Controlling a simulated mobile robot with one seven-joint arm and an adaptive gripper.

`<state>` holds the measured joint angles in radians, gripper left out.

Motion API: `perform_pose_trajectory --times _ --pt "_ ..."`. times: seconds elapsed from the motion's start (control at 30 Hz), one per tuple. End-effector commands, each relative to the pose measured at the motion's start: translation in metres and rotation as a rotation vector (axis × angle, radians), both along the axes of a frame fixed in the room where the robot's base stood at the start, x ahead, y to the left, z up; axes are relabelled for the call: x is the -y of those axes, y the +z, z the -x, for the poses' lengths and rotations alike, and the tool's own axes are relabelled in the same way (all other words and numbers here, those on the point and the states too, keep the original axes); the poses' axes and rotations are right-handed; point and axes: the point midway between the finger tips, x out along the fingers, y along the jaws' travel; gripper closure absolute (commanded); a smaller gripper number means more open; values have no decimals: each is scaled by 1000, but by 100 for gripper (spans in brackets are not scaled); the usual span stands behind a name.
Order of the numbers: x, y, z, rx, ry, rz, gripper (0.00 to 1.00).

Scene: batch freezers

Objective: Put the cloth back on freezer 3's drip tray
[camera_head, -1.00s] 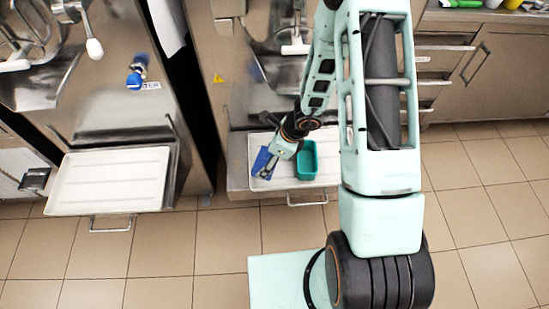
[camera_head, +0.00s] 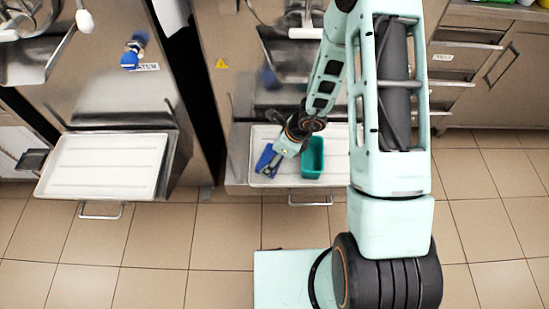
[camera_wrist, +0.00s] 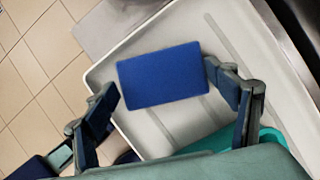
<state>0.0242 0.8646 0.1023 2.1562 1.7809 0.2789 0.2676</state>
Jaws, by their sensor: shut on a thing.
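The blue cloth (camera_head: 265,158) is a small flat rectangle over the left part of the white drip tray (camera_head: 340,176) in the middle of the head view. My gripper (camera_head: 270,163) is shut on it. In the wrist view the cloth (camera_wrist: 160,75) lies between my two fingertips (camera_wrist: 160,88), with the pale ribbed tray (camera_wrist: 215,35) beneath. I cannot tell whether the cloth touches the tray.
A teal tub (camera_head: 313,158) stands in the same tray, just right of my gripper; its rim shows in the wrist view (camera_wrist: 272,142). Another, empty white tray (camera_head: 102,165) juts out from the left machine. Tiled floor (camera_head: 155,240) lies in front.

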Motion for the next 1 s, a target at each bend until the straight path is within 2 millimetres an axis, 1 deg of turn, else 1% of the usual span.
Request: perform_pose_trajectory --times 0.13,0.17,0.3,0.57,0.67,0.77,0.87,1.0 --pt "0 0 0 0 0 1 40" --pt "0 0 0 0 0 1 19" --pt "0 0 0 0 0 1 4" --pt "0 1 0 0 0 1 4" --pt "2 5 0 0 -1 1 4" --pt "6 17 1 1 -3 0 4" --pt "13 36 5 2 -1 1 4" --pt "23 67 10 3 -1 1 4"
